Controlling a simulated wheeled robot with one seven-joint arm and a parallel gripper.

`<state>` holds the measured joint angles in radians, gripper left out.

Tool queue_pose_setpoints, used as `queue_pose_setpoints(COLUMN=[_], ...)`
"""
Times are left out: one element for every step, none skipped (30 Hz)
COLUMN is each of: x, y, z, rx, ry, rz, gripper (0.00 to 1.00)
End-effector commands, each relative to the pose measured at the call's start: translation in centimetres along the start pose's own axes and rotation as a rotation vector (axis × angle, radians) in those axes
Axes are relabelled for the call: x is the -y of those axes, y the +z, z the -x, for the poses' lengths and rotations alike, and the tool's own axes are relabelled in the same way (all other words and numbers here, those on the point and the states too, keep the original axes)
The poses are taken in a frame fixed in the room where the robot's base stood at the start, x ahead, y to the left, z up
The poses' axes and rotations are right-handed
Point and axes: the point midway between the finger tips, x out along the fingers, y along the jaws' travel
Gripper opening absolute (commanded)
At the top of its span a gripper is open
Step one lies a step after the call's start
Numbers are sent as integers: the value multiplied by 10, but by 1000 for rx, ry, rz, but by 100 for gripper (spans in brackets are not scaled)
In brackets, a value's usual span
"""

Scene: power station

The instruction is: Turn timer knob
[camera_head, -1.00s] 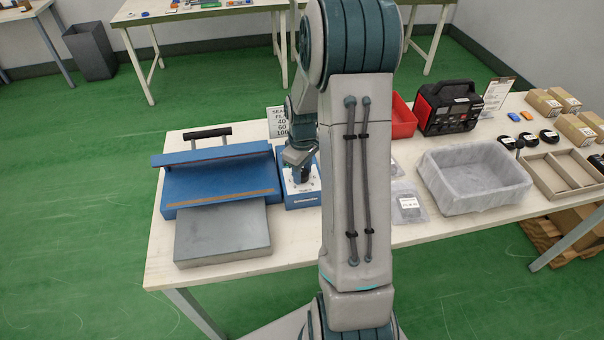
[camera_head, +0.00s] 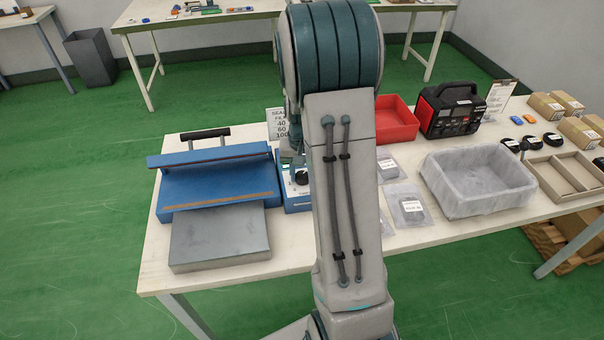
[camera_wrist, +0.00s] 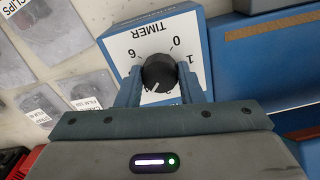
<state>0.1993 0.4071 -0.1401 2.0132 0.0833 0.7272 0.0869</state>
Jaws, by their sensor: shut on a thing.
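The black timer knob (camera_wrist: 159,72) sits on a white dial face marked TIMER, with numbers around it, on a blue box (camera_wrist: 205,40). My gripper (camera_wrist: 158,82) has its two fingers on either side of the knob, shut on it. The knob's light pointer line is toward the lower left of the knob in the wrist view. In the head view the timer box (camera_head: 290,183) stands right of the blue sealer (camera_head: 218,180), and my arm hides much of it and most of the gripper.
The sealer's grey plate (camera_head: 220,240) is at the table's front left. Right of my arm are bagged parts (camera_head: 408,207), a red bin (camera_head: 395,120), a black-and-red charger (camera_head: 450,110) and a lined grey bin (camera_head: 480,180). A sign (camera_head: 277,124) stands behind the timer.

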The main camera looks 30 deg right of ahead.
Motion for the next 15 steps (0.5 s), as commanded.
queue_pose_setpoints(x=[1, 1, 1, 1, 1, 1, 1, 1, 1, 1, 1, 1, 1, 1, 1], y=[-2, -2, -1, -1, -2, -2, -2, -1, -2, -2, -2, -2, -2, -2, -2], z=[1, 2, 2, 2, 2, 2, 2, 2, 2, 2, 2, 2, 2, 3, 3], rx=[-5, -5, -5, -5, -5, -5, -5, -5, -5, -5, -5, -5, -5, -5, -6], ry=[-1, -1, -1, -1, -1, -2, -2, -2, -1, -1, -2, -2, -2, -2, -2], rz=[-41, -70, -107, -136, -165, -203, -231, -259, -296, -325, -353, -390, -416, -441, -474], gripper=[11, 11, 11, 11, 11, 11, 11, 11, 11, 11, 11, 11, 11, 11, 11])
